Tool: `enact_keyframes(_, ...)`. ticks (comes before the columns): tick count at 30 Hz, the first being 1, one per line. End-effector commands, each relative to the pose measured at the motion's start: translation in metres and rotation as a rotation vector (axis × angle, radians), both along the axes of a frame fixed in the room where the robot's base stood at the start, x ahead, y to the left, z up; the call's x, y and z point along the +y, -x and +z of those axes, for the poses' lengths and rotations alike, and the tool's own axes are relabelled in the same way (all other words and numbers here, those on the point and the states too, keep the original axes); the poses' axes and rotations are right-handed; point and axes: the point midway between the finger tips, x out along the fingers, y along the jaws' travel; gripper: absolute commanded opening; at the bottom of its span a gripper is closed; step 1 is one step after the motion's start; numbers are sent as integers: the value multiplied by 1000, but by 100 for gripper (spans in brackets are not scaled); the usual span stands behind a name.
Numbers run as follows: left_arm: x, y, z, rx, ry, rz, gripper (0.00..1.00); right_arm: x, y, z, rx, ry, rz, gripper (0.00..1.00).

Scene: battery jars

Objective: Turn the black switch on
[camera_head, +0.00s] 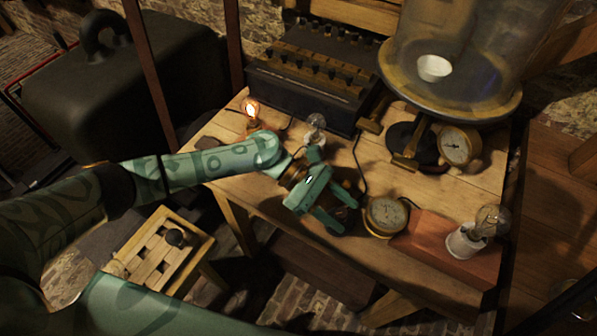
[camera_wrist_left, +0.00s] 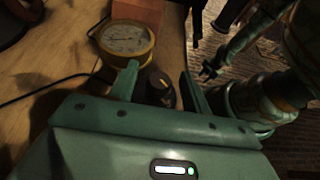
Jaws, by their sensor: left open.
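The black switch shows in the left wrist view as a dark round knob (camera_wrist_left: 157,92) with a small yellowish mark. It sits beside a brass gauge (camera_wrist_left: 125,40). My left gripper (camera_wrist_left: 159,75) is open, with one finger on each side of the knob; whether either finger touches it I cannot tell. In the head view my left gripper (camera_head: 338,208) is over the front edge of the wooden table (camera_head: 225,150), left of the brass gauge (camera_head: 386,216), and largely hides the switch. A green arm part at the right of the wrist view may be my right arm; its jaws are unclear.
A lit bulb (camera_head: 251,110) and an unlit bulb (camera_head: 315,128) stand behind my gripper. An unlit bulb (camera_head: 490,221) stands at right.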

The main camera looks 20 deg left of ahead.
Motion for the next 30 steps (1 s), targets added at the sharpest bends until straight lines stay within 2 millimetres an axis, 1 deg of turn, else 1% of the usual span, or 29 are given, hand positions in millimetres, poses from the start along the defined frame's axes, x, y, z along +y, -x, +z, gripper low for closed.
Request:
enact_keyframes(5, 35, -11, 15, -2, -3, 5, 48, 0, -1, 3, -3, 0, 0, 36)
enact_keyframes(6, 45, -14, 20, -3, -3, 6, 48, 0, -1, 4, -3, 0, 0, 36)
enact_keyframes(12, 93, -27, 41, -3, -2, 5, 48, 0, -2, 6, -5, -1, 0, 36)
enact_keyframes(16, 117, -34, 51, -2, -2, 5, 48, 0, -2, 7, -5, -1, 0, 36)
enact_keyframes(21, 134, -39, 58, -1, -1, 3, 48, 0, -2, 7, -5, -1, 0, 36)
enact_keyframes(24, 138, -40, 59, -1, 0, 2, 48, 0, -2, 7, -5, -1, 0, 36)
enact_keyframes(30, 138, -40, 60, -1, 0, 2, 48, 0, -2, 7, -5, -1, 0, 36)
